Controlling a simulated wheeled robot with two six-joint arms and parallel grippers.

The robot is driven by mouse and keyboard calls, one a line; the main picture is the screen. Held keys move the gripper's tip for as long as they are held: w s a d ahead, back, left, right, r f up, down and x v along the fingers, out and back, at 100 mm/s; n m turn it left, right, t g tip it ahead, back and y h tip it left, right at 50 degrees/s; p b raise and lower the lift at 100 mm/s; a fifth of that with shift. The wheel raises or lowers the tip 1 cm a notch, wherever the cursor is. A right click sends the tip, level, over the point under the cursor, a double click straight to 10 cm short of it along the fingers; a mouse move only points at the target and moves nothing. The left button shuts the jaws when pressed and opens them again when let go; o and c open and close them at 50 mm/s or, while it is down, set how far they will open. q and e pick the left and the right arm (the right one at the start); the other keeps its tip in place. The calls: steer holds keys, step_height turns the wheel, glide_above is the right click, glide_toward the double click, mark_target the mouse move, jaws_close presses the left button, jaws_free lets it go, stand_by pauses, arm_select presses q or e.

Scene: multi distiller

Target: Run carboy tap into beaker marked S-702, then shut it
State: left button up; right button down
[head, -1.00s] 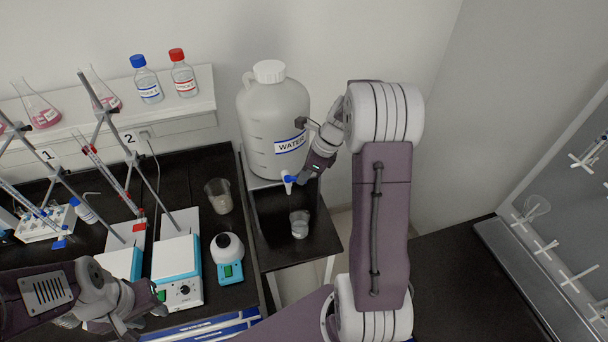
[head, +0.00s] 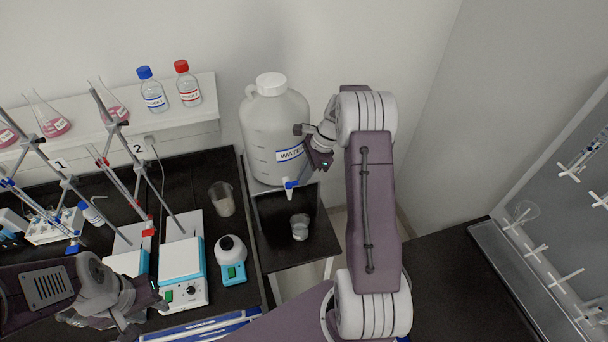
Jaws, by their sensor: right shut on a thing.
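The white carboy (head: 262,125), labelled WATER, stands at the back on a raised black stand. Its tap has a blue handle (head: 290,184) and a pale spout at the lower front. A small clear beaker (head: 300,227) stands below and slightly right of the spout; I cannot read a mark on it or see a stream. My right gripper (head: 319,163) is at the carboy's right side, just above and right of the tap. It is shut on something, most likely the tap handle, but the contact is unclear. My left gripper (head: 130,318) is low at the left, its jaws unclear.
Another beaker (head: 222,198) with greyish contents stands on the bench left of the stand. A small teal device (head: 231,262) and a white hotplate (head: 181,265) stand nearby. Burette stands fill the left. Bottles stand on the back shelf (head: 190,118). A drying rack is at right.

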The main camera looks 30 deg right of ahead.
steer(key=shift+w+n, duration=0.1)
steer(key=shift+n, duration=0.2)
steer(key=c, duration=1.6)
jaws_free()
steer(key=shift+d, duration=0.1)
steer(key=shift+o, duration=0.2)
steer(key=shift+d+r, duration=0.1)
steer(key=shift+r, duration=0.1)
steer(key=b+v, duration=0.2)
steer(key=v, duration=0.6)
steer(key=shift+d+r, duration=0.15)
steer(key=shift+r, duration=0.15)
steer(key=shift+b, duration=0.3)
